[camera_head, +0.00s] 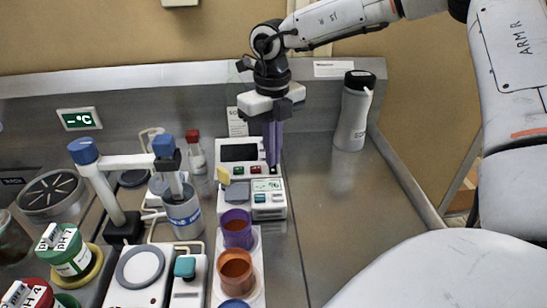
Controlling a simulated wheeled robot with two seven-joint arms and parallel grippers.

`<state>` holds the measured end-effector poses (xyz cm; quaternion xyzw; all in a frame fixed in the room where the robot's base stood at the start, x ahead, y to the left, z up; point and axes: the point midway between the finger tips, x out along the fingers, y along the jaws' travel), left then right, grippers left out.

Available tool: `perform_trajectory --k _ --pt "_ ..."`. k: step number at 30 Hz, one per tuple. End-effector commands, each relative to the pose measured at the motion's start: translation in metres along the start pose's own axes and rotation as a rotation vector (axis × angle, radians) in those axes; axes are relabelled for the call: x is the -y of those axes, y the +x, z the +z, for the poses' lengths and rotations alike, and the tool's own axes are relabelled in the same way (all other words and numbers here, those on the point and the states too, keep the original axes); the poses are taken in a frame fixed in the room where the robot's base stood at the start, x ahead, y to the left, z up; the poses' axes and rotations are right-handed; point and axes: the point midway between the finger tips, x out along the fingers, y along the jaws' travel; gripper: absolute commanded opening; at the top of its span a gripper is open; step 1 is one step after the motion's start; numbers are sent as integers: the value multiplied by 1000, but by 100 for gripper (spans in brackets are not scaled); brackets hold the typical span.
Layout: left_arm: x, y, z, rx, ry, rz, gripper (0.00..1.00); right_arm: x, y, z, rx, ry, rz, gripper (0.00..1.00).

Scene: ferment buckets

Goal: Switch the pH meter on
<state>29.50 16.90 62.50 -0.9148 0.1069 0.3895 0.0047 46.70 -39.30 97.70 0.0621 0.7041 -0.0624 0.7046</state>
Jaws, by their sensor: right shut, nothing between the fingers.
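A white bench instrument with a dark, blank screen (238,153) stands against the back of the steel bench. It looks like the pH meter. Its sloped front carries small buttons, including a dark one (255,170). My right gripper (272,160) comes down from above with its purple fingers shut and empty. The fingertips are at the right side of the instrument's front, over or touching the button panel; I cannot tell whether they touch. They hide part of that panel. My left gripper is not in view.
A small unit with a lit display (268,192) sits in front of the instrument. Purple (237,228) and orange (236,268) cups stand nearer. A blue-capped stand (103,185) and metal beaker (183,214) are left. A white bottle (353,115) stands back right; the bench between is clear.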

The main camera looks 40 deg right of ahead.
Motion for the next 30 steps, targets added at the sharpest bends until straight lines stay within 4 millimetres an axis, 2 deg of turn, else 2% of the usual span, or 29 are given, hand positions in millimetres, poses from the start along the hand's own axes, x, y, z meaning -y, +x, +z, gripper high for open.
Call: perform_trajectory --k 8,14,30 --pt "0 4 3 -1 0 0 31 0 5 0 -1 0 0 0" --pt "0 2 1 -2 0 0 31 0 2 -1 -3 0 1 0" --pt "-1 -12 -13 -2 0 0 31 0 -41 0 0 0 1 0"
